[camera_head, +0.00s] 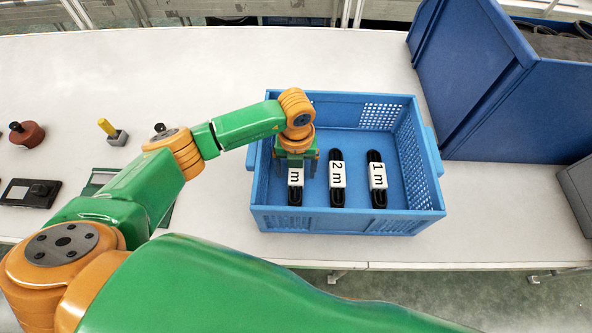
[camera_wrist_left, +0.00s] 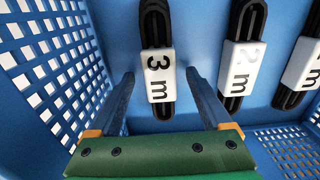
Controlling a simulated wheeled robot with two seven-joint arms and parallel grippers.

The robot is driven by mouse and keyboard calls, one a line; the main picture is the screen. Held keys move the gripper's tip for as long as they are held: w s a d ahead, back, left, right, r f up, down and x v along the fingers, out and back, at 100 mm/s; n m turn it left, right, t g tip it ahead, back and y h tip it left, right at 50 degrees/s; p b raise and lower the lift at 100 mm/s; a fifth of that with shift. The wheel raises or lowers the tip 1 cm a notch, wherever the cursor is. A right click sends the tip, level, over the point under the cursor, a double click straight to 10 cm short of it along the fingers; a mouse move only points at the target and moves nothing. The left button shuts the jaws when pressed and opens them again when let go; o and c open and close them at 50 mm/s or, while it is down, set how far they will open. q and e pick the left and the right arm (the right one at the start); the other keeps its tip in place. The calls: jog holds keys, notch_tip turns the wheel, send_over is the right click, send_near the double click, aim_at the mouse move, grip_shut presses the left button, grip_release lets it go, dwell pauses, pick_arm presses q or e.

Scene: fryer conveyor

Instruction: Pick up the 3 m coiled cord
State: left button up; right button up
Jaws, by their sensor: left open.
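The 3 m coiled cord (camera_wrist_left: 157,75) is a black bundle with a white label band, lying in the blue crate (camera_head: 330,219). In the head view it (camera_head: 295,196) is the leftmost of the cords and partly hidden by my gripper. My left gripper (camera_head: 297,160) reaches down into the crate over this cord. In the left wrist view its two fingers (camera_wrist_left: 158,75) are apart, one on each side of the label, with nothing clamped. My right gripper is not in view.
A 2 m cord (camera_head: 337,178) and a 1 m cord (camera_head: 377,179) lie to the right in the crate. The crate's walls stand close around my gripper. A larger blue bin (camera_head: 520,100) stands at the right. Small items, including a red-brown one (camera_head: 27,135), are on the table's left.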

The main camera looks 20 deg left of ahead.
pick_arm(q)
jog(key=shift+w+f, duration=0.1)
grip_shut()
